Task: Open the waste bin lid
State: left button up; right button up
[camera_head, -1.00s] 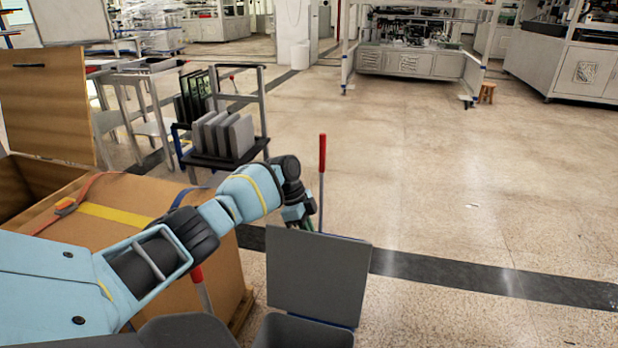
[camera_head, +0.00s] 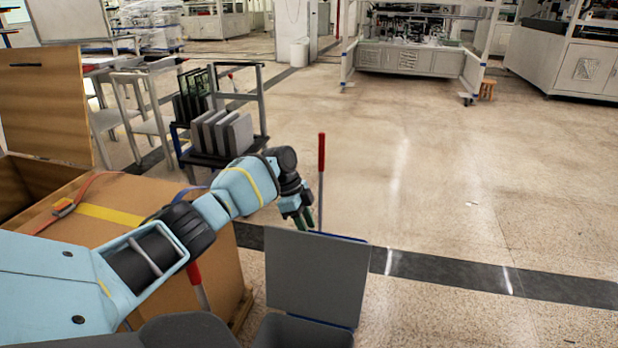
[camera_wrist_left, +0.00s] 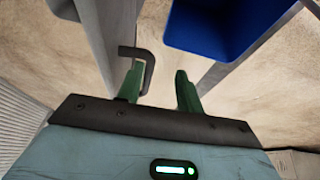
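A grey waste bin lid (camera_head: 316,280) stands upright at the lower middle of the head view, with a blue edge behind its top. A grey bin (camera_head: 298,333) is partly visible below it. My left gripper (camera_head: 306,220) is just behind the lid's top edge. In the left wrist view the gripper's green fingers (camera_wrist_left: 160,85) are apart. A dark bent handle (camera_wrist_left: 149,62) is close around the left finger; I cannot tell whether they touch. A blue bin (camera_wrist_left: 215,30) shows at the top right there. My right gripper is not in view.
A red pole (camera_head: 321,165) stands upright just beyond the gripper. A large cardboard box (camera_head: 150,235) with straps is under my left arm. A rack with grey panels (camera_head: 222,135) stands behind. The floor to the right is clear.

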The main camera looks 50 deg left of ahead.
pick_arm(q)
jog(key=v, duration=0.5)
jog(key=shift+a+r+p, duration=0.15)
jog(key=shift+r+p, duration=0.15)
jog(key=shift+r, duration=0.05)
